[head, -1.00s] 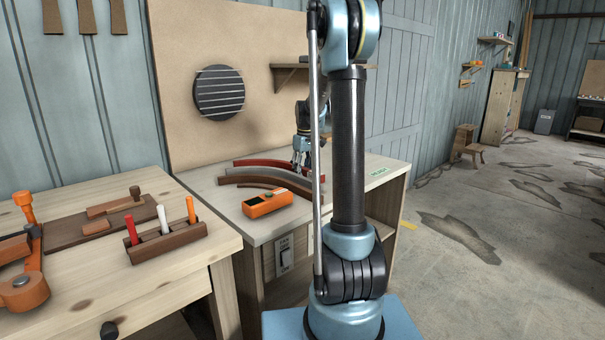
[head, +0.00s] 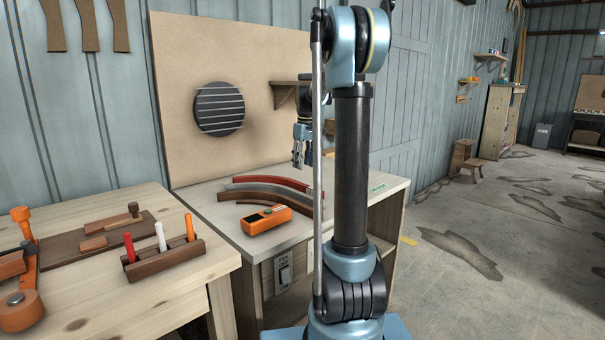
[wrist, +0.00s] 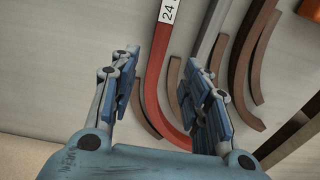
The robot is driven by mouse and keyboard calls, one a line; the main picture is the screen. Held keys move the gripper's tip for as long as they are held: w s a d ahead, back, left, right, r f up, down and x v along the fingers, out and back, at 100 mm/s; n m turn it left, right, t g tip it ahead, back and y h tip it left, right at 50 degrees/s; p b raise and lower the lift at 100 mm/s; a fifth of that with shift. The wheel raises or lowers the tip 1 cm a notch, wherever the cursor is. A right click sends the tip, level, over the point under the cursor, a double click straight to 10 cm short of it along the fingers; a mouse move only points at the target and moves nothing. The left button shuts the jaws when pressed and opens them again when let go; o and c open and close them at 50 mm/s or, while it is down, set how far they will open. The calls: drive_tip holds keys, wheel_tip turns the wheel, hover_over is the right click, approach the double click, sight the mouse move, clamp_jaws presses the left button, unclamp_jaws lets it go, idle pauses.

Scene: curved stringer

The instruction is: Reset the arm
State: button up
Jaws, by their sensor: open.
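My gripper (head: 303,158) is raised above the bench top (head: 225,220), close to the tall tan board. It also shows in the wrist view (wrist: 160,85), where its jaws are apart with nothing between the pads. Below it lie several curved strips: a red one (head: 270,180), a grey one (head: 250,187) and brown ones (head: 262,197). The red strip (wrist: 152,90) bears a white label marked 24 and passes below the gap between the fingers.
An orange handheld device (head: 266,220) lies at the bench's front. A wooden worktable (head: 150,290) at left carries a holder (head: 175,260) with markers. The tan board (head: 215,60) stands behind the bench, with a shelf (head: 290,84) on it. Open floor (head: 470,290) is at right.

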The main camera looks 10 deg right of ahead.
drive_tip(key=s+f+m+t, duration=0.1)
drive_tip(key=s+f+m, duration=0.15)
drive_tip(key=s, duration=1.95)
drive_tip(key=s+f+m, duration=0.4)
drive_tip(key=s+f, duration=1)
drive_tip(key=s, duration=0.5)
drive_tip(key=shift+s+f+t, duration=0.25)
drive_tip(key=shift+f+t, duration=0.1)
drive_tip(key=shift+t, duration=0.05)
